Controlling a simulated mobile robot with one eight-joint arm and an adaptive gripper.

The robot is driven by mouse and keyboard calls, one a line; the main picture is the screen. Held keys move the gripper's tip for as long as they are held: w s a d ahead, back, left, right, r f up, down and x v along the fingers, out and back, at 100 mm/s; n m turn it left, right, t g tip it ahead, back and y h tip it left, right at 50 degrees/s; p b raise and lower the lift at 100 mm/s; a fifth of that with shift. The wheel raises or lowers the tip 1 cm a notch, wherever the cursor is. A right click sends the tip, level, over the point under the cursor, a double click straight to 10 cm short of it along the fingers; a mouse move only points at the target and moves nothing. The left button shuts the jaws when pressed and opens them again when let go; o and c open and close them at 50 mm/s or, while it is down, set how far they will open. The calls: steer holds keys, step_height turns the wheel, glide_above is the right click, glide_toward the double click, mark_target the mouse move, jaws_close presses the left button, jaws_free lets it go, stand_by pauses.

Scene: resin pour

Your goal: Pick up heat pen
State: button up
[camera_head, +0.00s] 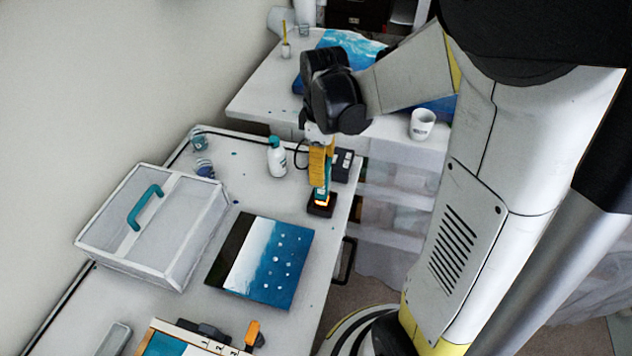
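A teal and orange tool (320,194), which looks like the heat pen, stands upright at a small black base (320,210) near the right edge of the white table. My gripper (320,165) reaches down from above and is right over or around the tool's upper part. The yellow-orange parts there overlap, so I cannot tell where the fingers end and the tool begins. Whether the fingers are closed on it is hidden.
A black box (343,163) with a cable and a white bottle (277,158) stand close by. A painted panel (262,262) and a clear-sided case (160,225) lie nearer. An orange-handled tool (252,334) is at the bottom. A white cup (422,124) stands behind right.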

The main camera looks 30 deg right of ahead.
step_height(320, 180, down, 6)
steer(key=shift+d+r+b, duration=0.15)
steer(key=shift+r+b, duration=0.05)
steer(key=shift+b, duration=0.85)
steer(key=shift+s, duration=0.1)
jaws_close()
